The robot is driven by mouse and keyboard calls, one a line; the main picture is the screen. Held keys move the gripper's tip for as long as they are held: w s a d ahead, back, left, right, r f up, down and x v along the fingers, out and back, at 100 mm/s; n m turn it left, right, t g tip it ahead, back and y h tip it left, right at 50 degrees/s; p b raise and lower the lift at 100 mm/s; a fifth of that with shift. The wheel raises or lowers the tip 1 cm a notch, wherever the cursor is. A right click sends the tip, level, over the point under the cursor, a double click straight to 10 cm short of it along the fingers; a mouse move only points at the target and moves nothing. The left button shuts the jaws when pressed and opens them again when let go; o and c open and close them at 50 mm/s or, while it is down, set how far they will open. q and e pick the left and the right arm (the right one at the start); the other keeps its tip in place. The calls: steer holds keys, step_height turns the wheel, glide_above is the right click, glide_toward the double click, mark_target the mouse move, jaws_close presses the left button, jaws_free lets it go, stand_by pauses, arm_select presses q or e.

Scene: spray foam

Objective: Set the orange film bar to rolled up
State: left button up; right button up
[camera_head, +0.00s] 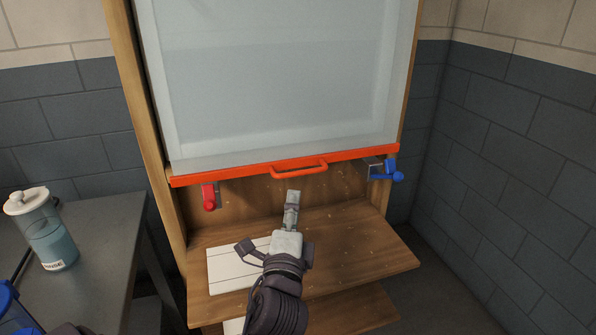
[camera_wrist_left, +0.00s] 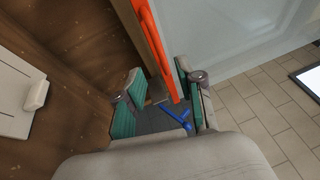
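The orange film bar (camera_head: 220,174) runs along the bottom edge of a translucent film (camera_head: 280,75) that hangs down over the front of a wooden cabinet. Its orange loop handle (camera_head: 300,170) sticks out near the middle. My left gripper (camera_head: 291,205) is just below the handle in the head view. In the left wrist view its green-padded fingers (camera_wrist_left: 159,72) are apart, and an orange length of the bar or handle (camera_wrist_left: 157,45) shows between and beyond them. I cannot tell whether they touch it. My right gripper is not in view.
A red clamp (camera_head: 209,196) and a blue clamp (camera_head: 384,172) sit under the bar's ends. A wooden shelf (camera_head: 375,250) with a white panel (camera_head: 225,268) lies below. A grey table (camera_head: 95,275) with a rinse bottle (camera_head: 48,235) stands at left. Brick walls are behind.

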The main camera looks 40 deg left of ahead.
mark_target(298, 174)
arm_select(q)
steer(key=p+x, duration=0.1)
steer(key=x, duration=0.9)
steer(key=shift+w+a, duration=0.1)
steer(key=shift+w, duration=0.2)
jaws_close()
